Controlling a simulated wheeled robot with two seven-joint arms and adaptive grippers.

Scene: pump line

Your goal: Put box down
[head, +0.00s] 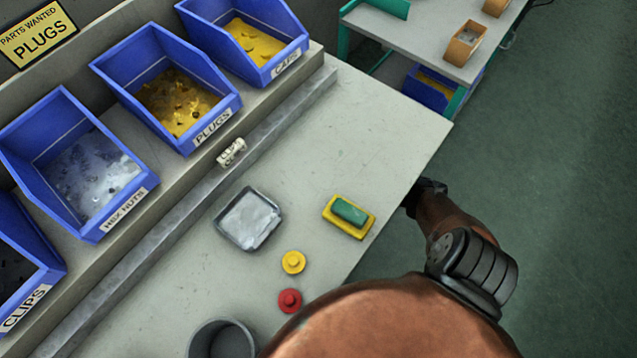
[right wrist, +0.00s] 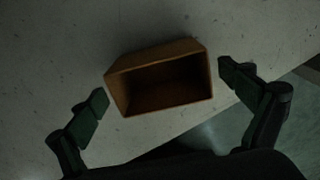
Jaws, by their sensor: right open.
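An open-topped orange-brown box (right wrist: 160,108) rests on a shaded grey surface in the right wrist view, close to an edge. It looks empty, with a dark inside. My right gripper (right wrist: 162,82) is open, with one finger on each side of the box. A narrow gap shows at the right finger; at the left finger I cannot tell touching from apart. In the head view my right arm reaches past the bench's right edge, and the fingers and this box are hidden there. My left gripper is in neither view.
Blue bins (head: 215,118) line the left. A second table (head: 420,40) carries orange-brown boxes (head: 462,52).

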